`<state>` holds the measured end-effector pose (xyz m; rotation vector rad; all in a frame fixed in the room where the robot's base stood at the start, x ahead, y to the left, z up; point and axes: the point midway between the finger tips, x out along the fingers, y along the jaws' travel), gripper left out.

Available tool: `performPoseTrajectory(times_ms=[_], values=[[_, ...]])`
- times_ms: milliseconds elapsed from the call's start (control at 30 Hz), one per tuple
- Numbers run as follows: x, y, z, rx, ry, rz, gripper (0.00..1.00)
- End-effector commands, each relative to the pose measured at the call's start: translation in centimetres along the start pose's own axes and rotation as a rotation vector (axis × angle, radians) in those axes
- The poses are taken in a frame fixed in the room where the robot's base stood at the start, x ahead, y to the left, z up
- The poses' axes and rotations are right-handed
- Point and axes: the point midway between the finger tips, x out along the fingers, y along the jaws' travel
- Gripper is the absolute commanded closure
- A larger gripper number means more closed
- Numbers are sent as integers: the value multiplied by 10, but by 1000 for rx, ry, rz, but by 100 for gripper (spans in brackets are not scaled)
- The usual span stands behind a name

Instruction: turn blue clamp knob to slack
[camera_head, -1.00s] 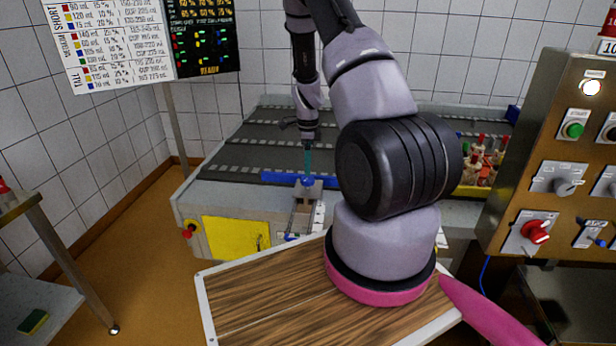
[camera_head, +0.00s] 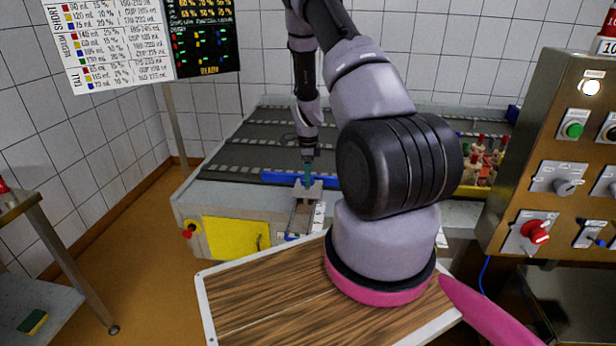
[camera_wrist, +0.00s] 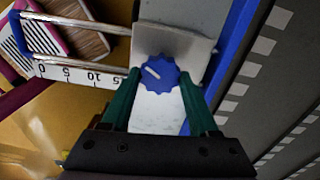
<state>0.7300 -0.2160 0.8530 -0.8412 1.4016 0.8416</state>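The blue clamp knob (camera_wrist: 160,82) shows in the wrist view as a scalloped disc with a short white mark pointing to the upper left. In the head view, my gripper (camera_head: 308,186) points straight down at the clamp (camera_head: 303,215) on the conveyor's near edge. The knob is mostly hidden by the fingers there. No slack marking is legible.
Two metal rods (camera_wrist: 75,22) and a numbered scale (camera_wrist: 85,75) lie left of the knob in the wrist view. A blue rail (camera_wrist: 232,50) and the dark conveyor (camera_wrist: 285,85) are to the right. A steel control panel (camera_head: 545,150) stands at right in the head view.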

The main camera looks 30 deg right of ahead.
Motion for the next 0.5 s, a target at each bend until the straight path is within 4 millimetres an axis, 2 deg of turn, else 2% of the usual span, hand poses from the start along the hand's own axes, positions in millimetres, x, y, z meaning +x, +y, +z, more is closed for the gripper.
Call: performPoseTrajectory(times_ms=[267, 500], values=[[0, 0, 0, -46, 0, -1, 95], [0, -1, 0, -191, 0, -1, 95]])
